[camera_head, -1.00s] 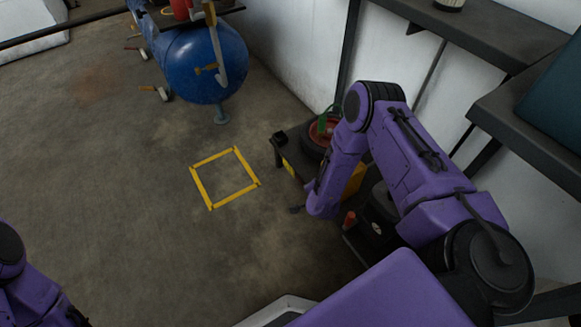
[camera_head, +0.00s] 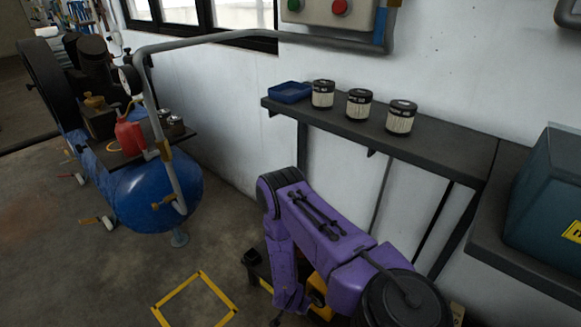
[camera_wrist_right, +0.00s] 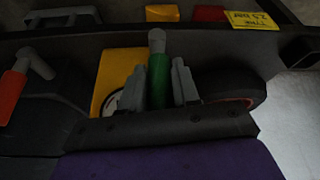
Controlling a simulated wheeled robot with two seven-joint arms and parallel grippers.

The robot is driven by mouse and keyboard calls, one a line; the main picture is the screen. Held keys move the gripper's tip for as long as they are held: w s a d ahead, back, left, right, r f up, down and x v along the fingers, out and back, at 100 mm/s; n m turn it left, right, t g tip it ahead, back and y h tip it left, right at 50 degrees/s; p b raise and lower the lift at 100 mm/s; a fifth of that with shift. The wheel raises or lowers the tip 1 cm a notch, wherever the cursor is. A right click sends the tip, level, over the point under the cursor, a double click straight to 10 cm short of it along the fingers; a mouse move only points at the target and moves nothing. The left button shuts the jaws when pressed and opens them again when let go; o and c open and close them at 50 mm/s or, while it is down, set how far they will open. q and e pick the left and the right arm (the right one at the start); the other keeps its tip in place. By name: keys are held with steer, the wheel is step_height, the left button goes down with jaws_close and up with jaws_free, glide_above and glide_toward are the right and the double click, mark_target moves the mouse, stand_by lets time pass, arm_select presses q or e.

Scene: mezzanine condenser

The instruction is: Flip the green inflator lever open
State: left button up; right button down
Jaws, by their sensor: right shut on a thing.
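The green inflator lever (camera_wrist_right: 157,78) stands upright in the middle of the right wrist view, with a grey rounded tip on top. My right gripper (camera_wrist_right: 158,88) has one grey finger on each side of it and is shut on it. The lever's lower end is hidden behind the dark gripper body. In the head view my purple right arm reaches down to the low dark stand and covers the lever and the gripper. My left gripper is outside both views.
A yellow part (camera_wrist_right: 112,72) and a dark round wheel (camera_wrist_right: 235,88) lie close behind the fingers. An orange-red handle (camera_wrist_right: 12,92) is at the left. In the head view, a wall shelf (camera_head: 430,148) with jars is above my arm; a blue tank (camera_head: 150,195) stands left.

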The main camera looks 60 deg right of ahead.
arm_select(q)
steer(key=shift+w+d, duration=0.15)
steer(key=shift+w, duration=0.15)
arm_select(e)
steer(key=shift+s+d, duration=0.1)
steer(key=shift+d, duration=0.1)
steer(key=c, duration=0.9)
jaws_free()
steer(key=shift+a, duration=0.1)
steer(key=shift+w+a+r, duration=0.1)
steer(key=shift+w+r, duration=0.05)
steer(key=shift+w, duration=0.05)
arm_select(q)
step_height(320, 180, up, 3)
steer(key=p, duration=0.3)
arm_select(e)
steer(key=v, duration=1)
